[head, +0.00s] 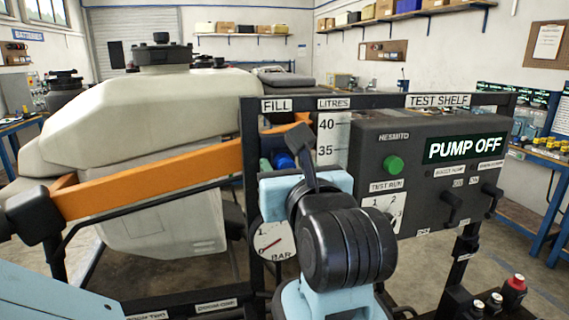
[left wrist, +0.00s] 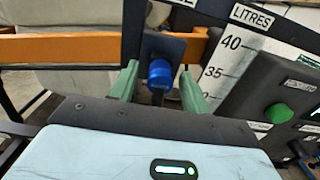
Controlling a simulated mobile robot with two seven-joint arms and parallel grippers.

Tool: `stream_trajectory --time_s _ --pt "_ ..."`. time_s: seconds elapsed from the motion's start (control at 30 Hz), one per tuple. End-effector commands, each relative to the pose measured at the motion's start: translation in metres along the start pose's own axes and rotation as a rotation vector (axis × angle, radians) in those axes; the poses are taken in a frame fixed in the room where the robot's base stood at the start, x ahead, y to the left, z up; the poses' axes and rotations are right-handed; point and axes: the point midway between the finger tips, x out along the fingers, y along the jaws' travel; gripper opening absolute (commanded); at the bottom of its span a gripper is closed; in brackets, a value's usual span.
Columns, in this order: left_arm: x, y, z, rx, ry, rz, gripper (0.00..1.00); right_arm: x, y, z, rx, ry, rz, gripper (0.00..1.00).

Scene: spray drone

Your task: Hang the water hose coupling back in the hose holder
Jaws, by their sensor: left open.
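The blue hose coupling (left wrist: 160,74) sits between the green fingers of my left gripper (left wrist: 159,80) in the left wrist view. The gripper is open, with a finger on each side and visible gaps to the coupling. A dark part continues below the coupling. A dark plate (left wrist: 166,46), likely the hose holder, is just behind it; I cannot tell whether the coupling is seated there. In the head view the blue coupling (head: 284,160) shows only partly, behind my left wrist, left of the litre scale. My right gripper is not in view.
An orange arm (head: 160,176) and a pale tank (head: 165,110) stand at the left. The litre scale (head: 333,138) and the dark control box (head: 425,165), showing PUMP OFF, are close on the right. A pressure gauge (head: 274,241) is below the coupling.

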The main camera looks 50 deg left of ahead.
Motion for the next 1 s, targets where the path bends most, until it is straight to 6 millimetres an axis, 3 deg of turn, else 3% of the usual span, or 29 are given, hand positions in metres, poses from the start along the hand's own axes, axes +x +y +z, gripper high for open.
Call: stream_trajectory --time_s 0.43,0.8,1.0 --pt "0.0 0.0001 0.0 0.0 0.0 0.0 0.46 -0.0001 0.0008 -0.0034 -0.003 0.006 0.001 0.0" --pt "0.0 0.0001 0.0001 0.0 0.0 0.0 0.0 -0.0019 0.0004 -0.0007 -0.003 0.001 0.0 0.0" --pt "-0.0009 0.0 0.0003 -0.001 -0.001 -0.001 0.0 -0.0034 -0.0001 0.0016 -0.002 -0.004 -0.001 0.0"
